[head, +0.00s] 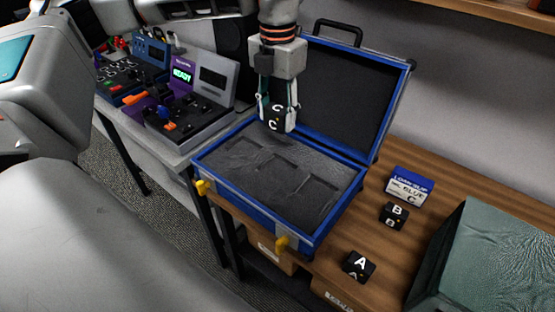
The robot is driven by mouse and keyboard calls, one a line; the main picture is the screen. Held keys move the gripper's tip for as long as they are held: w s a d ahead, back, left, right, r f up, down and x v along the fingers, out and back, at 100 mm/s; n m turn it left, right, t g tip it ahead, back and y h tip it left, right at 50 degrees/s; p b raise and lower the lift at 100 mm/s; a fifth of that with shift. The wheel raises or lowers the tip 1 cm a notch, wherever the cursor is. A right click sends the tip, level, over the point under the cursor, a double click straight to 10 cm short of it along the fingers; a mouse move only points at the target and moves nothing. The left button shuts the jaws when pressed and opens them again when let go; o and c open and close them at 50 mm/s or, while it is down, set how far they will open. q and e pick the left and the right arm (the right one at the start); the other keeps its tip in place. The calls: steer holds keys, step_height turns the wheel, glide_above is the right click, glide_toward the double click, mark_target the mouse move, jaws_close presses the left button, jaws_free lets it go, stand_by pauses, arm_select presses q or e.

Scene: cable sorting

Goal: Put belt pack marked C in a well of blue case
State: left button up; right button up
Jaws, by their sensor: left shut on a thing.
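The belt pack marked C (276,121) is a small black box with white letters. My left gripper (278,124) comes down from the top of the head view and is shut on it, holding it above the back left part of the blue case. The blue case (256,216) lies open on the wooden table, its lid raised at the back. Its grey foam (236,158) has several recessed wells, and none of those I can see holds a pack. My right gripper is not in view.
Belt packs marked B (393,216) and A (358,265) sit on the table right of the case. A blue and white card marked BLUE C (409,187) stands behind B. A teal-topped box (492,262) is at the right. Control panels (190,105) stand on the left table.

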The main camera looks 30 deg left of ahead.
arm_select(q)
step_height(320, 180, down, 14)
steer(key=shift+r, duration=0.1)
stand_by(0.4)
steer(key=shift+b, duration=0.3)
steer(key=shift+f, duration=0.45)
steer(key=shift+f, duration=0.2)
steer(key=o, duration=1.2)
steer(key=shift+r, duration=0.15)
step_height(320, 180, up, 13)
